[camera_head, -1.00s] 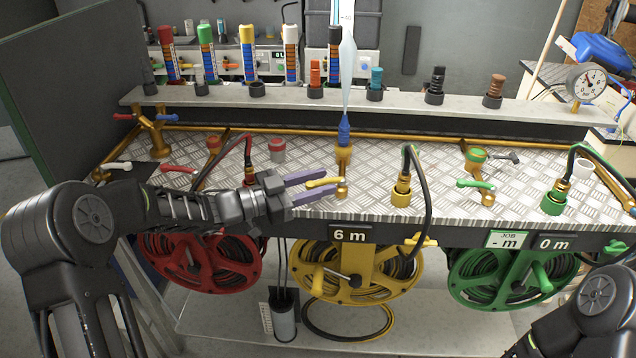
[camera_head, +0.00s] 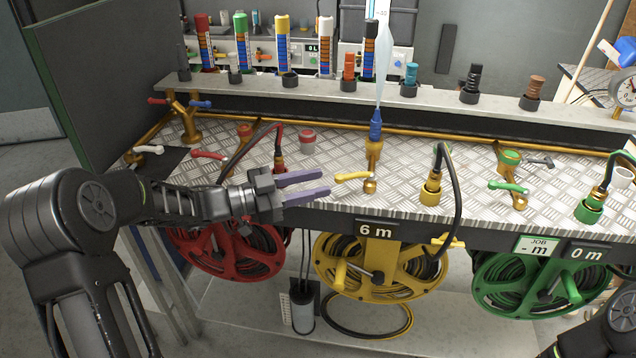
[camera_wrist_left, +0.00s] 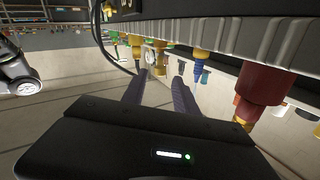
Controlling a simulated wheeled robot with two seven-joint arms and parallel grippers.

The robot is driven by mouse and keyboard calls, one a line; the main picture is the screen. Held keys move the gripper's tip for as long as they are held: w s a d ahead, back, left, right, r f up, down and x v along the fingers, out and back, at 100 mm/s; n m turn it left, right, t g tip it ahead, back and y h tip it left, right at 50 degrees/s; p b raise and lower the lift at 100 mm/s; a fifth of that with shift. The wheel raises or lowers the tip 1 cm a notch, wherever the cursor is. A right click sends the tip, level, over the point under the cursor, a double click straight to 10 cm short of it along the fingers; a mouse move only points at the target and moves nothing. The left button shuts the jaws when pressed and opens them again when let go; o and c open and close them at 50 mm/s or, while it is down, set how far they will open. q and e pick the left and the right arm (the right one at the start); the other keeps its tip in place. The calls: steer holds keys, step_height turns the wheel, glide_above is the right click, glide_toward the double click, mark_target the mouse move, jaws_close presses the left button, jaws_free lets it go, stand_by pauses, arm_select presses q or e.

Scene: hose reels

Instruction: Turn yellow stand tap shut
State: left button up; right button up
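The yellow stand tap is a brass post with a yellow lever (camera_head: 353,176) at the bench's front edge, above the yellow reel. Its lever points left. Behind it, a blue nozzle (camera_head: 375,125) on a brass stand sends a pale jet of water upward. My left gripper (camera_head: 328,182) has purple fingers, apart and empty, pointing right at the lever's tip. A small gap seems to separate them from it. In the left wrist view the two fingers (camera_wrist_left: 160,80) are also spread with nothing between them; I cannot tell the tap there. My right gripper is out of view.
Red (camera_head: 209,154) and green (camera_head: 508,187) tap levers sit on either side. A yellow hose socket (camera_head: 430,192) with a black hose stands right of the yellow tap. Red (camera_head: 235,255), yellow (camera_head: 375,285) and green (camera_head: 535,300) reels hang below the bench edge.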

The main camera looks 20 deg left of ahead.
arm_select(q)
steer(key=shift+c, duration=0.4)
steer(key=shift+a+r, duration=0.1)
steer(key=shift+a, duration=0.25)
steer(key=shift+c, duration=0.6)
steer(key=shift+s+a+r+n+t+y, duration=0.3)
steer(key=shift+s+a+t, duration=0.1)
steer(key=shift+a, duration=0.25)
steer(key=shift+c, duration=0.9)
steer(key=s, duration=0.3)
steer(key=shift+f+t+y+p, duration=0.1)
steer(key=shift+t+y+p, duration=0.2)
steer(key=shift+t+p, duration=0.1)
steer(key=c, duration=0.3)
steer(key=s+d+m, duration=0.1)
steer(key=s+m, duration=0.1)
steer(key=m, duration=0.1)
steer(key=s+d+f+m+t, duration=0.1)
steer(key=s+m, duration=0.1)
steer(key=m, duration=0.2)
steer(key=s+d+f+m+y, duration=0.1)
steer(key=m, duration=0.2)
steer(key=shift+s+d+m+t, duration=0.3)
steer(key=shift+s+d, duration=0.05)
steer(key=shift+s, duration=0.05)
jaws_close()
steer(key=m, duration=0.5)
steer(key=shift+s+d+f, duration=0.1)
steer(key=shift+d+f, duration=0.05)
steer(key=shift+f, duration=0.1)
